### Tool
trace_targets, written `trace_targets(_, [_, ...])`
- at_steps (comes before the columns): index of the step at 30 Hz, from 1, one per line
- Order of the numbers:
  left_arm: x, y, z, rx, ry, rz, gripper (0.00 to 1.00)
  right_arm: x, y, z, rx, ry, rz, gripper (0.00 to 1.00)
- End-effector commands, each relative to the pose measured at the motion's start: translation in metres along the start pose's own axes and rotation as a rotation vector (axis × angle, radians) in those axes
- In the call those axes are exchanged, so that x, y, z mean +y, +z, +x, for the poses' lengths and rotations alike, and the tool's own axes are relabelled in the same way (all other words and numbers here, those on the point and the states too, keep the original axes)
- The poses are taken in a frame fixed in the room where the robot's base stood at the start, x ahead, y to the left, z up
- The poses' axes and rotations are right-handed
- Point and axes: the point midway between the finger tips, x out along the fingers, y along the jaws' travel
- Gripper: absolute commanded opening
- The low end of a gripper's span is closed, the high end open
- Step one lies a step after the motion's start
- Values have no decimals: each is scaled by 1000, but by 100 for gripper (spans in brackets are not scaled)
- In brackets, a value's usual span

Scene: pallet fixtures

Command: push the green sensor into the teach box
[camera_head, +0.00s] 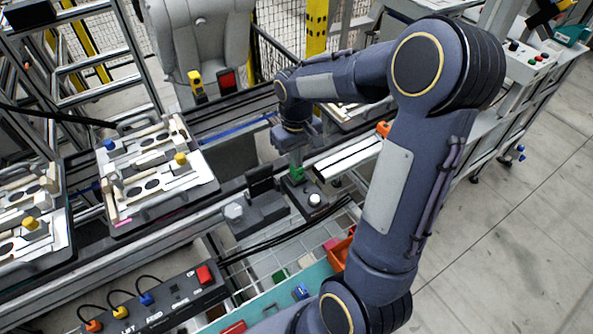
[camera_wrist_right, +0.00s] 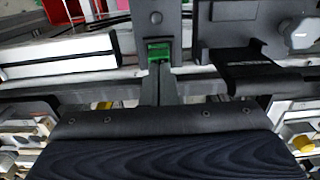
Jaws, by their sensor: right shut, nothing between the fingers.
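The green sensor (camera_head: 297,173) sits at the rail-side end of a dark box (camera_head: 318,211) with a white knob, which I take to be the teach box. In the right wrist view the green sensor (camera_wrist_right: 158,54) shows at the near end of that dark box (camera_wrist_right: 155,32). How deep it sits is hard to tell. My right gripper (camera_head: 294,158) is shut and empty, with its tips right at the sensor. In the wrist view its fingers (camera_wrist_right: 158,70) line up with the sensor; whether they touch is unclear. My left gripper is out of view.
A dark bracket with a grey hexagonal knob (camera_head: 233,212) stands just left of the box. A pale bar (camera_head: 350,155) lies to its right. Fixture pallets (camera_head: 190,190) sit on the conveyor at left. A button panel (camera_head: 165,306) and teal tray (camera_head: 265,300) are in front.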

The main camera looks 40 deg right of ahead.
Motion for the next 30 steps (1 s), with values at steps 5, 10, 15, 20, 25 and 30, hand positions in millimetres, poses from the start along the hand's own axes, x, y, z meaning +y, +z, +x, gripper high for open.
trace_targets(5, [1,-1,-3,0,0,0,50,0,-1,-5,4,1,0,0])
trace_targets(10, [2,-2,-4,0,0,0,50,0,-1,-8,6,1,0,0])
trace_targets(15, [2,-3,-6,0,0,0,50,0,-1,-10,7,1,0,0])
trace_targets(20, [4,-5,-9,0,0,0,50,0,-2,-15,7,1,0,0])
trace_targets(25, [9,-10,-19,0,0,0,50,1,-2,-29,8,1,1,0])
trace_targets(30, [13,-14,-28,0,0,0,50,0,-2,-43,8,1,1,0])
